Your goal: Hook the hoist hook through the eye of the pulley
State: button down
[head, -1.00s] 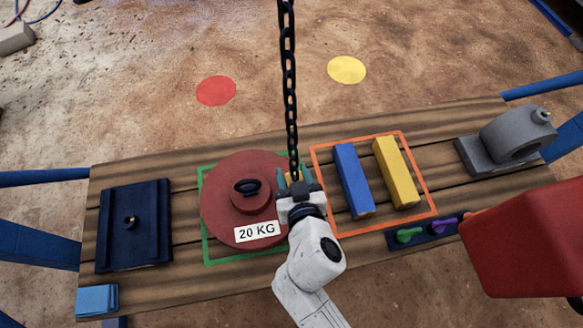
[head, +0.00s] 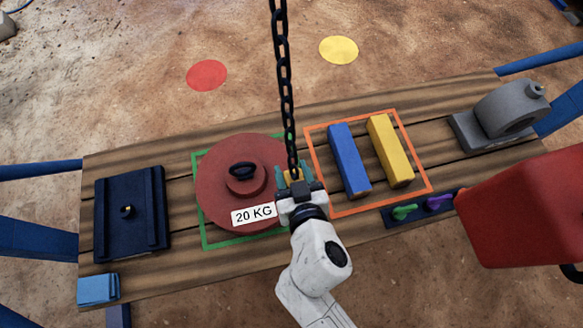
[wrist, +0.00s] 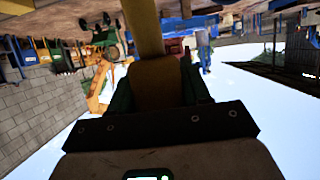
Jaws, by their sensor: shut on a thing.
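The pulley is a red round piece (head: 215,190) marked 20 KG, lying flat on the bench with a dark eye (head: 242,170) standing on its top middle. My gripper (head: 293,180) is at the pulley's right side, to the right of the eye and apart from it. It is shut on the yellow hoist hook block (head: 295,174) at the lower end of the dark chain (head: 284,80). In the wrist view, the yellow block (wrist: 155,85) sits between the green fingers. The hook's tip is hidden, and its height above the bench is hard to tell.
A green outline (head: 205,240) surrounds the pulley. Blue (head: 348,158) and yellow (head: 390,150) bars lie in an orange outline (head: 318,165). A dark blue plate (head: 132,235) lies left, a grey housing (head: 500,115) right. A large red body (head: 525,210) fills the right foreground.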

jog(key=shift+a+r, duration=0.1)
jog(key=shift+a, duration=0.05)
jog(key=s+a+b, duration=0.3)
jog(key=a+b, duration=0.1)
jog(key=a, duration=0.6)
jog(key=shift+s+b, duration=0.35)
dwell(1.2)
jog(key=shift+a, duration=0.1)
jog(key=shift+w+a+f+b, duration=0.1)
jog(key=shift+w+a+b, duration=0.1)
jog(key=shift+w, duration=0.5)
jog(key=shift+w+a+f+b, duration=0.1)
jog(key=shift+w+a, duration=0.05)
jog(key=shift+w, duration=0.6)
jog(key=shift+w+a+f+b, duration=0.1)
jog(key=shift+w+a+b, duration=0.1)
jog(key=shift+w, duration=0.5)
jog(key=shift+w, duration=0.1)
jog(key=shift+w+a+r, duration=0.1)
jog(key=shift+w+a, duration=0.15)
jog(key=shift+w, duration=0.55)
jog(key=shift+w+a+r, duration=0.1)
jog(key=shift+w+a, duration=0.15)
jog(key=shift+w, duration=0.5)
jog(key=shift+w+r, duration=0.1)
jog(key=shift+w+a+r, duration=0.15)
jog(key=shift+w+r, duration=0.2)
jog(key=shift+w, duration=0.05)
